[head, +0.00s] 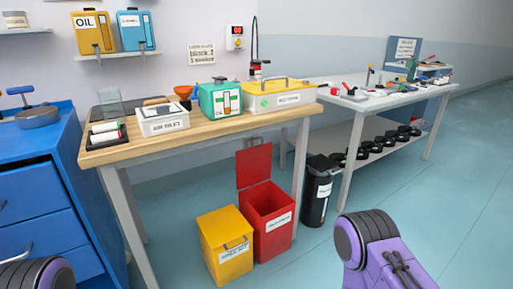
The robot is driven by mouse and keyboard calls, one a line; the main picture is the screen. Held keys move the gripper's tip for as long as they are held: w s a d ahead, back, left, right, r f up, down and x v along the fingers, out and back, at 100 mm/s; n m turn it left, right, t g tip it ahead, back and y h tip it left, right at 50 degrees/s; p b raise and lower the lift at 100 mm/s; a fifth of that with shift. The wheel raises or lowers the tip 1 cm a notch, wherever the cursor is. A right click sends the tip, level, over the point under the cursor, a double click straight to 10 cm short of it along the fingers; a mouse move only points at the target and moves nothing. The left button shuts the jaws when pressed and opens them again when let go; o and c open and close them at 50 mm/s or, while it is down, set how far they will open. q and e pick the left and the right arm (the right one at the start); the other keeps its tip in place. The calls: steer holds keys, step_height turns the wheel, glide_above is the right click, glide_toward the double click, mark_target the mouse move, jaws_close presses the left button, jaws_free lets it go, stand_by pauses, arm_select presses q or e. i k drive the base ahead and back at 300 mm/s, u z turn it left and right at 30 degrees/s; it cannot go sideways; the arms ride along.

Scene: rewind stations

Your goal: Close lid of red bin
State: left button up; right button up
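The red bin (274,228) stands on the floor under the front right part of the wooden workbench. Its red lid (253,166) is up, tilted back upright at the rear edge, so the bin's opening shows. A white label is on its front. My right arm shows at the lower right as purple and black links, and a dark link of my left arm shows at the lower left corner. Neither gripper's fingers are in the picture.
A yellow bin (226,246) with its lid shut stands against the red bin's left side. A black bin (318,190) stands to the right. The wooden workbench (200,131) overhangs behind. A blue drawer cabinet (45,185) is at left. Floor is clear in front and right.

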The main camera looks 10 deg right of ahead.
mark_target(253, 165)
steer(key=k, duration=0.8)
steer(key=z, duration=1)
steer(key=i, duration=1.7)
steer(key=u, duration=0.95)
steer(key=i, duration=0.6)
steer(key=u, duration=0.65)
